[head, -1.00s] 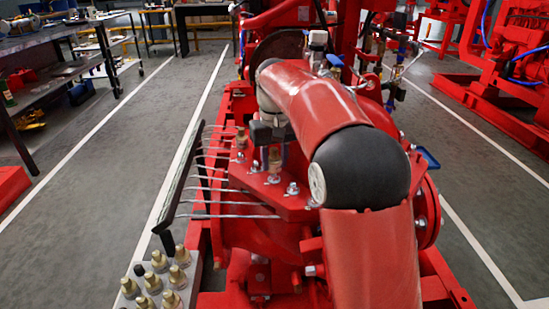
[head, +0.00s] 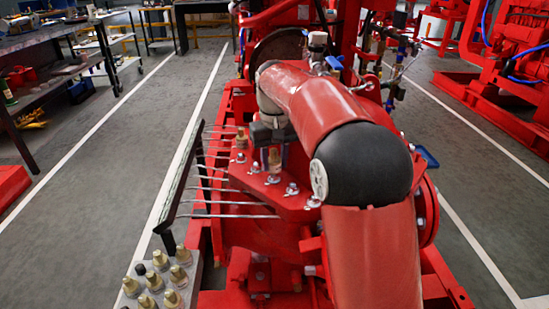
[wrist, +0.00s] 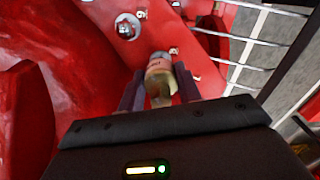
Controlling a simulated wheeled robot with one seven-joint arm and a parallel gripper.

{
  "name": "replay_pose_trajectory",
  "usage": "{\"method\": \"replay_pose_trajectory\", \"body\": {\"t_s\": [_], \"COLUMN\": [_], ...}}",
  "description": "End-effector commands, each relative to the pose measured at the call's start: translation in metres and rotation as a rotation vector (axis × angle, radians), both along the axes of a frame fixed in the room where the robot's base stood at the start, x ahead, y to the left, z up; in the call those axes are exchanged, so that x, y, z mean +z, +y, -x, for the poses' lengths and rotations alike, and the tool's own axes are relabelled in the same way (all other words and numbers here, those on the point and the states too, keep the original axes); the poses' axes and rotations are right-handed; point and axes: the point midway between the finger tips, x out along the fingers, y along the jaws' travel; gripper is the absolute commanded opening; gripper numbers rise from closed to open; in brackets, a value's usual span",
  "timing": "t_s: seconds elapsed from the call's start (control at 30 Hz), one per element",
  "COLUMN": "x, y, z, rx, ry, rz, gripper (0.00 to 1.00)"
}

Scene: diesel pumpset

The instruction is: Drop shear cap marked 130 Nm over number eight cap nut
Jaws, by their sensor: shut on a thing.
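My gripper (wrist: 160,92) is shut on a brass-coloured shear cap (wrist: 160,70), with one dark finger on each side of it. Print on the cap is too small to read. In the head view the cap (head: 274,160) hangs upright below my dark gripper body (head: 265,133). A hex nut (head: 273,179) on the red flange lies just under it; I cannot tell whether they touch. A bare nut (wrist: 128,27) stands beyond the cap in the wrist view, with small number tags near it that I cannot read surely. Another brass cap (head: 241,141) stands on the flange to the left.
A grey block (head: 206,282) at lower left carries several brass caps (head: 160,260). Thin metal rods (head: 232,216) run from a dark upright panel (head: 182,180) to the flange. Red pump casing (head: 245,237) surrounds the nuts. The floor left of the panel is clear.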

Motion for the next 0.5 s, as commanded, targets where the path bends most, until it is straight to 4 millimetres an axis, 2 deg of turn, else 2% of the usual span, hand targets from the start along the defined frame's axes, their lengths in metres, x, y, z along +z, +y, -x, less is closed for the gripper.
{"method": "replay_pose_trajectory", "body": {"t_s": [0.5], "x": [-0.0038], "y": [0.0], "z": [0.0], "rx": [0.0], "ry": [0.0], "rz": [0.0], "gripper": [0.08]}}
